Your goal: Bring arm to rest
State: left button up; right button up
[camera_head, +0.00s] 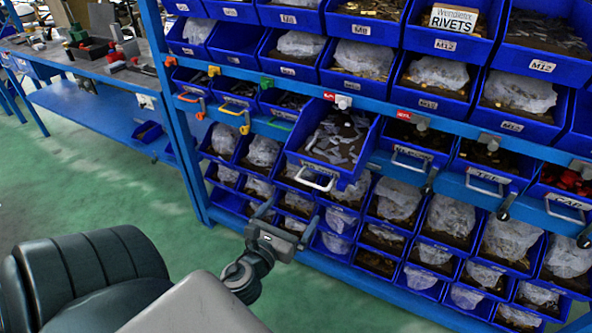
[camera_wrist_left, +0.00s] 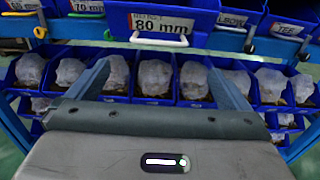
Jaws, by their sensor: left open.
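My left gripper (camera_head: 288,220) is open and empty in front of the lower rows of the blue rack. It also shows in the left wrist view (camera_wrist_left: 160,70), its two fingers spread with bins visible between them. A blue drawer (camera_head: 352,183) with a white handle (camera_head: 314,179) juts out from the rack above the gripper and holds small grey parts. In the wrist view its label reads 80 mm, and its handle (camera_wrist_left: 158,41) lies beyond and above the fingertips, apart from them. My right gripper is in neither view.
The rack's blue bins (camera_head: 437,213) hold parts in clear bags, with more handled drawers (camera_head: 483,180) at right. A blue upright (camera_head: 177,125) bounds the rack at left. A workbench (camera_head: 90,62) with tools stands at the back left. The green floor (camera_head: 100,185) between is clear.

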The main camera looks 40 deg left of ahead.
pick_arm(q)
jog(key=shift+s, duration=0.25)
dwell(0.4)
jog(key=s+a+f+n+g, duration=0.1)
jog(key=s+f+n+g, duration=0.35)
jog(key=f, duration=0.85)
jog(key=s+a+f+n+g, duration=0.15)
jog(key=f+n, duration=0.55)
jog(key=f, duration=0.7)
jog(key=s+a+f+n+g, duration=0.1)
jog(key=s+f+n+g, duration=0.3)
jog(key=f, duration=0.9)
jog(key=s+d+f+n+g+h, duration=0.1)
jog(key=s+d+f+n+g, duration=0.2)
jog(key=s+f+n, duration=0.6)
jog(key=s+d+f+n+g+h, duration=0.2)
jog(key=s+d+f+n, duration=0.3)
jog(key=s+f+n, duration=0.3)
jog(key=s+f+g, duration=0.1)
jog(key=s+f, duration=0.3)
jog(key=s, duration=0.1)
jog(key=shift+s+n, duration=0.35)
jog(key=shift+s, duration=0.05)
